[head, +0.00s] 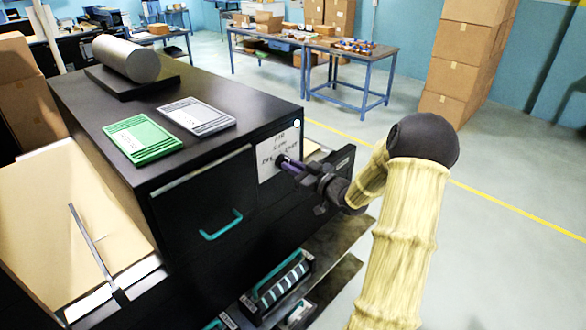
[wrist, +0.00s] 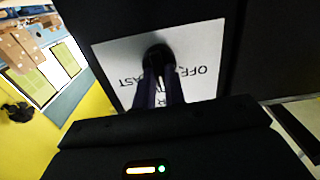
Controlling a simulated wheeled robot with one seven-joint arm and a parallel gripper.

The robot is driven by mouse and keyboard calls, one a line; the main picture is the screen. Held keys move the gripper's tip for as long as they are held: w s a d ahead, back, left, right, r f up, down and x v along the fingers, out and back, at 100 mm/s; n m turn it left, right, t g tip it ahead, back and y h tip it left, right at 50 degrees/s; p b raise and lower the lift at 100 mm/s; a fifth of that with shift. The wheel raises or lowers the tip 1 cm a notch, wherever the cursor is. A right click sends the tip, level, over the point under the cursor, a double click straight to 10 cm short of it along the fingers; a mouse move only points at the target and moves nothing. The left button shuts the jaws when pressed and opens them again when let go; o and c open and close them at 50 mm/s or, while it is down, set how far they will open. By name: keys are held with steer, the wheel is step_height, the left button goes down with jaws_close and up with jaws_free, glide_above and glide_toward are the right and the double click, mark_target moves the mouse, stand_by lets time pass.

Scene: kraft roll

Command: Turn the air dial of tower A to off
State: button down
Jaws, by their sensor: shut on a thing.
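The air dial (wrist: 157,54) is a small dark knob on a white label plate (head: 266,168) on the black cabinet's front. In the head view the dial is mostly hidden behind my gripper (head: 284,163). The plate's lettering seems to read OFF at left and FAST at right; in the wrist view it is upside down on the plate (wrist: 200,50). My gripper (wrist: 158,76) is shut on the dial, one finger on each side. The dial's pointer cannot be made out, so its setting is unclear. No tower letter is legible.
On the cabinet top (head: 225,90) lie a green tray-like panel (head: 142,138), a grey one (head: 197,115) and a grey roll (head: 126,58). A teal handle (head: 222,225) sticks out below. Cartons (head: 468,60) stand at the back right; the floor at right is open.

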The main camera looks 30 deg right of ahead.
steer(key=shift+f+n+b, duration=0.15)
steer(key=shift+n+b, duration=0.15)
steer(key=shift+s+a+n+b, duration=0.1)
steer(key=shift+a+n+b, duration=0.05)
steer(key=shift+n+b, duration=6.7)
steer(key=m+b, duration=0.2)
steer(key=shift+m+b, duration=0.25)
steer(key=shift+b, duration=0.15)
steer(key=c, duration=1.5)
jaws_free()
steer(key=shift+o, duration=0.2)
